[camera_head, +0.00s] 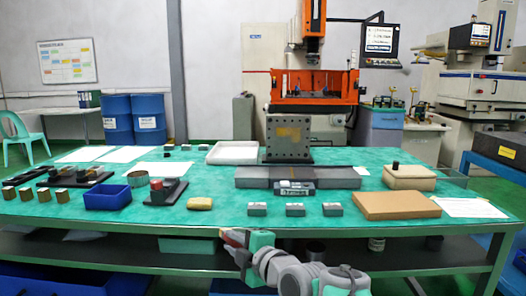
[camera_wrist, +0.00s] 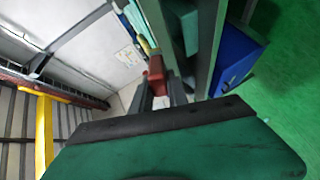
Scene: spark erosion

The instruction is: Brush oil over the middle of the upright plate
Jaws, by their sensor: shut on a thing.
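The upright plate (camera_head: 275,148) is grey with bolts around its edge and stands on a dark base at the middle back of the green table. A dull yellow-brown patch (camera_head: 288,134) lies on the middle of its face. My gripper (camera_head: 237,238) is low at the table's front edge, well apart from the plate. In the wrist view my gripper (camera_wrist: 160,88) is shut on a red thing (camera_wrist: 156,72), apparently the brush, with a pale yellowish end beyond it. The brush's bristles cannot be made out clearly.
Three small grey blocks (camera_head: 295,210), a yellow sponge-like piece (camera_head: 200,204) and a blue bin (camera_head: 107,196) line the front of the table. A long grey slab (camera_head: 340,177) lies before the plate. A cardboard-coloured box (camera_head: 394,206) is at right.

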